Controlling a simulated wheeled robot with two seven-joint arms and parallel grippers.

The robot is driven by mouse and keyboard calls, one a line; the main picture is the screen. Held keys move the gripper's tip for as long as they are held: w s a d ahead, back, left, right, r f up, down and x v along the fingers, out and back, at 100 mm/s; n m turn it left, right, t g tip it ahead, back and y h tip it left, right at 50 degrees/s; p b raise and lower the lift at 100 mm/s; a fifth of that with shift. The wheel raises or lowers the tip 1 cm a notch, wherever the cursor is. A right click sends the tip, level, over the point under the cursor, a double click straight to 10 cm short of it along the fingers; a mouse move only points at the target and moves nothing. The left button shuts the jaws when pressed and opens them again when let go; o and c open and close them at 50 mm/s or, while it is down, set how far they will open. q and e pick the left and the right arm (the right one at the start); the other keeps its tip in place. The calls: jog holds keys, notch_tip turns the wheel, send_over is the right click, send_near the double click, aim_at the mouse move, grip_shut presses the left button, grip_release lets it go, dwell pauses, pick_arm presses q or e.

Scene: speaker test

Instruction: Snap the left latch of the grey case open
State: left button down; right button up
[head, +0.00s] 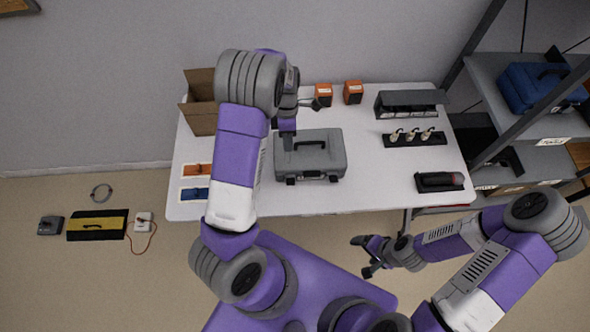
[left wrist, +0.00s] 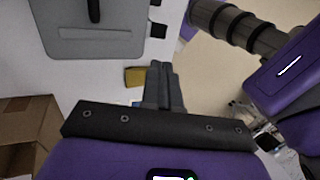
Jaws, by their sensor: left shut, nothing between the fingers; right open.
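The grey case (head: 327,158) lies flat on the white table, lid down, with its dark handle on top. Two dark latches sit on its front edge: the left latch (head: 291,181) and the right latch (head: 333,178). In the left wrist view the case (left wrist: 110,45) fills the upper left, with the left latch (left wrist: 158,31) on its edge; whether it is snapped open is too small to tell. My left gripper (head: 288,147) is shut and empty, overlapping the case's left side in the head view; its fingers (left wrist: 162,66) look apart from the latch. My right gripper (head: 361,257) is open, in front of the table.
An open cardboard box (head: 198,118) stands at the table's back left. Orange (head: 197,170) and blue (head: 194,194) items lie left of the case. The table's front middle is clear.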

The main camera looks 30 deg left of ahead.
aim_at(290, 182)
pick_arm(q)
jog(key=shift+s+f, duration=0.1)
jog(key=shift+f, duration=0.05)
jog(key=b+x, duration=0.1)
jog(key=x, duration=1.2)
jog(key=shift+f, duration=0.35)
jog(key=shift+s+d, duration=0.1)
jog(key=shift+d, duration=0.05)
